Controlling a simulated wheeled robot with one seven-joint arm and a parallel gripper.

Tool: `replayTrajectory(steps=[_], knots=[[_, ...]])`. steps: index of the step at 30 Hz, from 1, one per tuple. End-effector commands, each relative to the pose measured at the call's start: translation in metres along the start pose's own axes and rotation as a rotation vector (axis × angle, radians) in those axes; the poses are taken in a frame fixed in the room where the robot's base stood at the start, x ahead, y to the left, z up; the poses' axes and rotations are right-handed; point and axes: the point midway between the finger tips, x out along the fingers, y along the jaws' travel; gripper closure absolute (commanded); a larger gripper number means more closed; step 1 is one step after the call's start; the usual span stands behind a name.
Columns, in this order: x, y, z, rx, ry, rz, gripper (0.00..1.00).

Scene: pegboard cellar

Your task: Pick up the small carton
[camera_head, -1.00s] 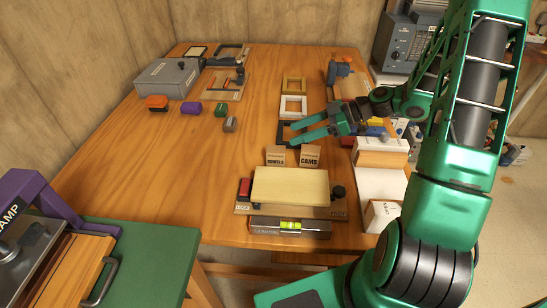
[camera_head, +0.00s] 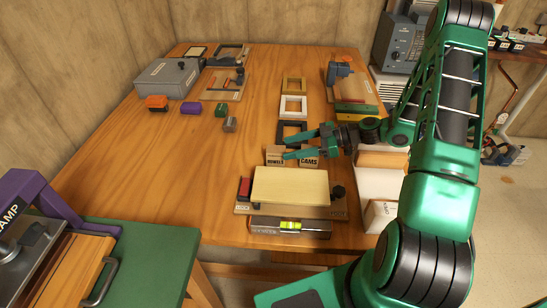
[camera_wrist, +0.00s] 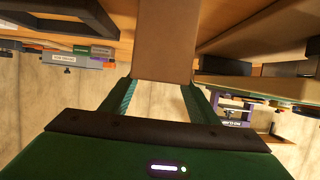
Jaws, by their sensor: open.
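Two small brown cartons stand side by side on the workbench behind the pale board, the one labelled DOWELS (camera_head: 275,162) on the left and the one labelled CAMS (camera_head: 308,163) on the right. My gripper (camera_head: 292,145) is open and reaches in from the right, its fingers pointing left. Its nearer finger passes across the upper part of the cartons. Contact with the fingers is not clear.
A pale board (camera_head: 290,185) on a wooden base and a spirit level (camera_head: 290,227) lie in front of the cartons. A black frame (camera_head: 291,131) and a white frame (camera_head: 293,106) lie behind. A white box (camera_head: 381,214) stands at right. The bench's left middle is clear.

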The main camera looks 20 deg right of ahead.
Motion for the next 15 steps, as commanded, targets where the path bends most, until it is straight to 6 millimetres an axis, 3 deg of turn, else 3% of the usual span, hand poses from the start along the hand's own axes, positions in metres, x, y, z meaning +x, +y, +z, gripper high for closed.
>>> replayTrajectory(steps=[15], knots=[[0.061,-0.001,0.0,0.001,-0.001,-0.001,0.45]])
